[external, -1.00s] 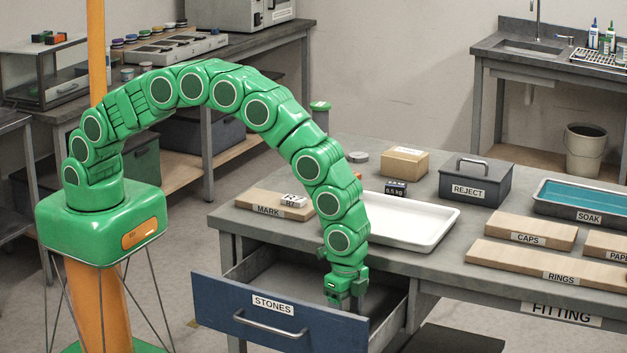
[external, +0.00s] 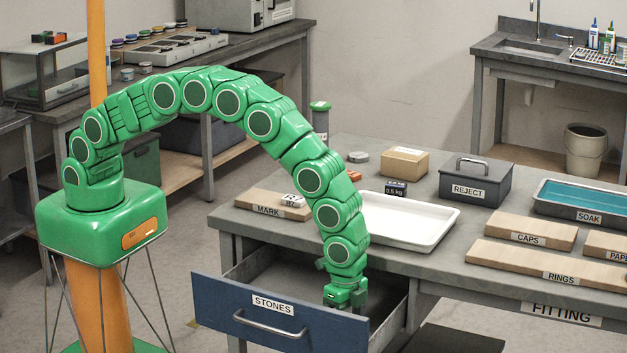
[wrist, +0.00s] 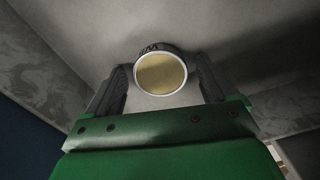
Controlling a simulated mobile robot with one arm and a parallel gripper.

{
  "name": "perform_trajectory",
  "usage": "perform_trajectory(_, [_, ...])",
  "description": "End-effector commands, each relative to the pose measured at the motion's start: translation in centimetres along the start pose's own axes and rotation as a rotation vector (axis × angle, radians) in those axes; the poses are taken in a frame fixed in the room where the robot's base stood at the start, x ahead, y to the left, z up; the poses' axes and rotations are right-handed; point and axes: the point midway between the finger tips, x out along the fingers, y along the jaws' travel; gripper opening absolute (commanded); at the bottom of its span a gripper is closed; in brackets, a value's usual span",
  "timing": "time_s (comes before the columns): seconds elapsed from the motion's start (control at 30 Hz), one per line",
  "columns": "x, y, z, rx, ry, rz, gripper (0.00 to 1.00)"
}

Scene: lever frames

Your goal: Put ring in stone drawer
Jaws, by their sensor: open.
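The drawer labelled STONES (external: 280,312) is pulled out under the bench, with its blue front towards the camera. My gripper (external: 345,299) points down inside it, and the drawer front partly hides the fingers. In the wrist view, my gripper's two dark fingers (wrist: 163,80) are apart. A small round piece, seemingly the ring (wrist: 161,73), shows between and just beyond them, with a gold face, a pale rim and a dark lettered side. It appears to be on the grey drawer floor; contact with the fingers cannot be told. It is hidden in the external view.
On the bench stand a white tray (external: 443,234), a MARK board (external: 250,200), a small weight (external: 396,189), a cardboard box (external: 404,162) and a REJECT box (external: 476,182). CAPS (external: 500,228) and RINGS (external: 510,259) boards lie right. Drawer walls surround my gripper.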

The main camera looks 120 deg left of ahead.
Motion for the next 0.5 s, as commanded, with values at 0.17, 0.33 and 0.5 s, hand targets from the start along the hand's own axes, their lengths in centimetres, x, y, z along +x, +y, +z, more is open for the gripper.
perform_trajectory(0.17, [-0.3,0.0,0.0,0.000,0.000,0.000,0.87])
perform_trajectory(0.33, [-1.5,0.0,0.0,0.000,0.001,0.000,0.87])
perform_trajectory(0.5, [-3.7,0.0,0.0,0.000,0.002,0.000,0.87])
